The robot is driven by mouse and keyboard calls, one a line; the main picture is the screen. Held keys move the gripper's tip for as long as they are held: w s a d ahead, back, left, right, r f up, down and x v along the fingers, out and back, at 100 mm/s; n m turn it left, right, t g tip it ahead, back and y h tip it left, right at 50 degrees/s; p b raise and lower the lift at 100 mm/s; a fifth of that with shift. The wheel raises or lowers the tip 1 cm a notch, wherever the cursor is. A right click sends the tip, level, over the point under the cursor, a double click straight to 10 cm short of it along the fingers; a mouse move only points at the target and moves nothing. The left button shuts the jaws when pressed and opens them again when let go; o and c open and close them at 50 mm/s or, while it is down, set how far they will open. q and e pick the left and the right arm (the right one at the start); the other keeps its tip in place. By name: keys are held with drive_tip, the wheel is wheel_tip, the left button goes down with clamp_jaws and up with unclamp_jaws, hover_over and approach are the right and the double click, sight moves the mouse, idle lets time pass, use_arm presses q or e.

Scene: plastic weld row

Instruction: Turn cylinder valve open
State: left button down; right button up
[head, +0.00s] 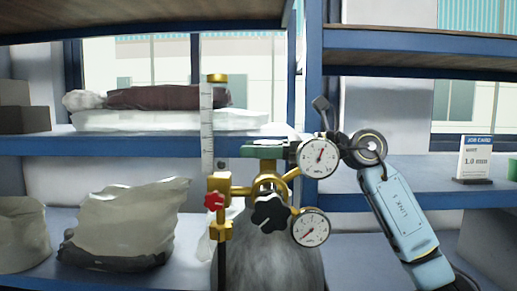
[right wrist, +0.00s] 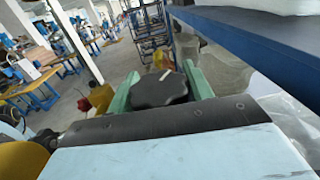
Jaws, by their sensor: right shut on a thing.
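The grey gas cylinder (head: 262,262) stands upright in the head view, with brass fittings (head: 262,183) on top. My right gripper (head: 264,151) reaches in from the right, its green fingers level above the fittings. In the right wrist view my right gripper (right wrist: 160,76) is shut on a black valve knob (right wrist: 160,90) with a pale mark on top. That knob is hidden in the head view. A black lobed knob (head: 270,212) sits lower at the front. My left gripper is not in view.
Two round gauges (head: 319,158) (head: 310,229) and a red knob (head: 214,200) sit close around the fittings. A shelf (head: 120,145) with bags is behind. A job card (head: 475,158) stands at the right. Workbenches (right wrist: 40,85) are far off.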

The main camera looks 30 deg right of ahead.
drive_tip(key=n+g+y, duration=0.1)
drive_tip(key=g, duration=0.1)
drive_tip(key=n+g+y+p, duration=0.1)
drive_tip(key=n+g, duration=0.1)
drive_tip(key=g, duration=0.1)
drive_tip(key=shift+s+a+r+n, duration=0.15)
drive_tip(key=shift+s+n, duration=0.05)
drive_tip(key=shift+n, duration=0.1)
drive_tip(key=shift+s+n+g+y+p, duration=0.15)
drive_tip(key=shift+n+g+y+p, duration=0.2)
drive_tip(key=shift+n+g, duration=0.65)
drive_tip(key=shift+s+n+g+y+p, duration=0.1)
drive_tip(key=shift+n+g+y+p, duration=0.25)
drive_tip(key=shift+g, duration=1.05)
drive_tip(key=shift+n+g, duration=0.3)
drive_tip(key=shift+n, duration=0.05)
drive_tip(key=o, duration=1)
drive_tip(key=shift+c, duration=0.2)
drive_tip(key=d+b, duration=0.1)
drive_tip(key=d, duration=1.2)
drive_tip(key=shift+d, duration=0.2)
